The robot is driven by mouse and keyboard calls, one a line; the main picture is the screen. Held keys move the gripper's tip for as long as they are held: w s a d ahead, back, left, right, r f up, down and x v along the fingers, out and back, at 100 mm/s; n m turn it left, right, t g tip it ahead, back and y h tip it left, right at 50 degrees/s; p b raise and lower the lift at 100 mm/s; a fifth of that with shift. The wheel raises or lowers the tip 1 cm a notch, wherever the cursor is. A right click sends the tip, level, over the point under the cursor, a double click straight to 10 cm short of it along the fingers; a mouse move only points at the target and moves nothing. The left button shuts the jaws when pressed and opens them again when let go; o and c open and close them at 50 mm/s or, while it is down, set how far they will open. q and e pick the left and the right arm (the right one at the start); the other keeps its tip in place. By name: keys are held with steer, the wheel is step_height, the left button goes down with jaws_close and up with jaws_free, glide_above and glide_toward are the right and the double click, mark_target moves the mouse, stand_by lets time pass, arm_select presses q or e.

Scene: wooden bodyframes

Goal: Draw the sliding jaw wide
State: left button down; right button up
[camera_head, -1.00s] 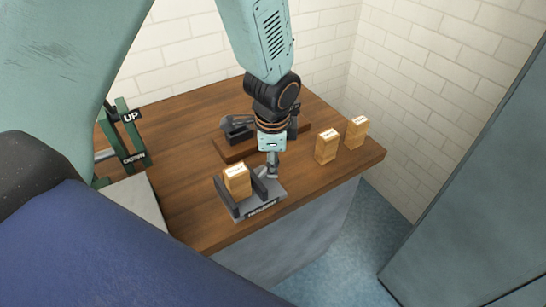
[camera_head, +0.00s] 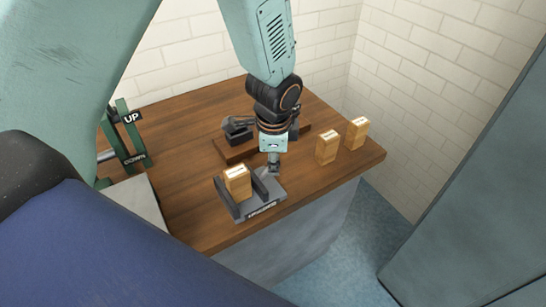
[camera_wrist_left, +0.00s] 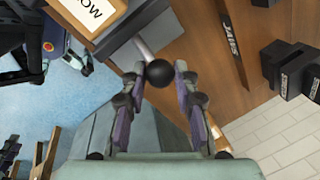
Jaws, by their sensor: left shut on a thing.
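The grey jaw fixture (camera_head: 265,208) sits near the table's front edge, with a label on its front. A wooden block (camera_head: 237,182) with a white label stands between its two dark jaws. The right-hand jaw (camera_head: 262,186) is beside the block; whether they touch is hard to tell. A metal rod with a black ball knob (camera_wrist_left: 159,73) sticks out from the fixture in the wrist view. My left gripper (camera_wrist_left: 161,80) is shut on the knob; in the head view it (camera_head: 273,162) is just behind the fixture. My right gripper is not in view.
Two more wooden blocks (camera_head: 327,147) (camera_head: 357,132) stand at the right of the table. A dark wooden board with black pieces (camera_head: 238,130) lies behind my gripper. A green stand marked UP and DOWN (camera_head: 125,140) is at the left. The table's front edge is close.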

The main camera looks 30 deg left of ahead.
arm_select(q)
steer(key=w+p, duration=0.1)
steer(key=w+d+p, duration=0.1)
steer(key=w+p, duration=0.1)
steer(key=shift+w+d+r, duration=0.1)
steer(key=shift+d+r, duration=0.1)
steer(key=shift+d, duration=0.05)
steer(key=c, duration=1)
jaws_free()
steer(key=shift+d, duration=0.1)
steer(key=shift+f, duration=0.1)
steer(key=shift+s, duration=0.2)
step_height(320, 180, up, 12)
steer(key=s, duration=0.2)
steer(key=shift+d, duration=0.45)
